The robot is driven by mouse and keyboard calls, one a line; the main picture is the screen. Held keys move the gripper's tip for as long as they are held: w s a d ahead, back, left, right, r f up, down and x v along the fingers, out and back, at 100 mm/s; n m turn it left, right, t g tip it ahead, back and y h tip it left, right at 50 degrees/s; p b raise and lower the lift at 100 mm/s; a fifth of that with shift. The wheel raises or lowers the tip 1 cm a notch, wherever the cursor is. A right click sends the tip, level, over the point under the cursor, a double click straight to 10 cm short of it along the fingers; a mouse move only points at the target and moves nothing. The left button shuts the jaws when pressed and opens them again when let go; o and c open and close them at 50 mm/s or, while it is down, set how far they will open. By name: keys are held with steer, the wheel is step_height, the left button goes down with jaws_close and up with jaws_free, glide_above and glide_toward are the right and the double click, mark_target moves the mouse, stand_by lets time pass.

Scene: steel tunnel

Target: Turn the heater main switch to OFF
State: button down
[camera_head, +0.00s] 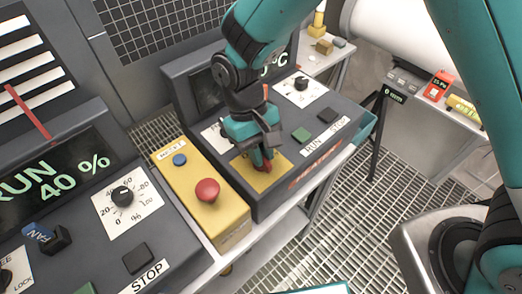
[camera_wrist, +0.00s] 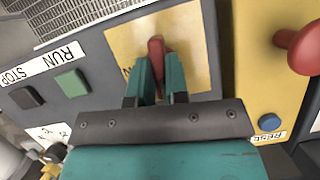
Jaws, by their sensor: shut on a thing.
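The heater panel (camera_head: 331,108) is a dark grey sloped console in the middle of the head view, with red "HEATER" lettering on its front edge. Its main switch is a red handle (camera_wrist: 156,47) on a yellow plate (camera_wrist: 196,50). My gripper (camera_wrist: 158,80) is over the yellow plate with its teal fingers shut on the red handle. In the head view my gripper (camera_head: 260,158) hides most of the handle, and only a little red shows below the fingers. The handle's switch position cannot be read, since the plate's labels are mostly hidden.
A yellow box with a red mushroom button (camera_head: 207,190) and a blue button (camera_head: 180,159) stands left of the heater panel. The fan console (camera_head: 95,233) with a dial is further left. Green (camera_head: 301,135) and black (camera_head: 327,116) buttons sit right of my gripper.

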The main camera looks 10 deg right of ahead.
steer(key=shift+n, duration=0.6)
steer(key=shift+h, duration=0.3)
steer(key=c, duration=1.1)
jaws_free()
steer(key=shift+r, duration=0.1)
steer(key=b+v, duration=0.3)
steer(key=v, duration=1.4)
steer(key=shift+s+r, duration=0.15)
steer(key=shift+r, duration=0.1)
